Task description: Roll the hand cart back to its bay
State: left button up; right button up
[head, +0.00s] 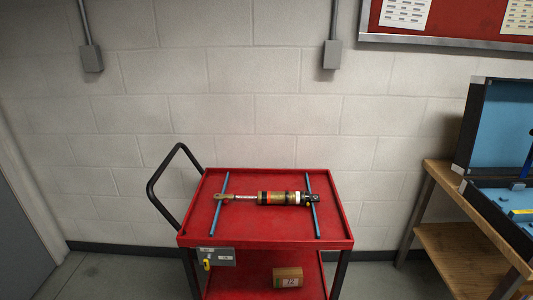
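The red hand cart (270,233) stands close to a white block wall, in the middle of the head view. Its black push handle (154,188) rises at the cart's left end. A shock absorber (275,198) with a gold and black body lies across two blue strips (219,205) on the top tray. A small brown box (288,277) with a white label sits on the lower shelf. A grey box with a yellow part (217,257) is fixed at the cart's front left. Neither of my grippers shows in this view.
A wooden bench (448,178) stands at the right with an open blue-lined case (466,128) on it. A grey door or panel (22,215) is at the far left. Grey floor (115,275) is clear left of the cart. A red board (455,22) hangs above.

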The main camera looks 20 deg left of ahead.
aim_at(245, 240)
jog(key=z, duration=1.75)
jog(key=k, duration=1.4)
jog(key=u, duration=2.5)
jog(key=i, duration=1.2)
jog(key=u, duration=0.05)
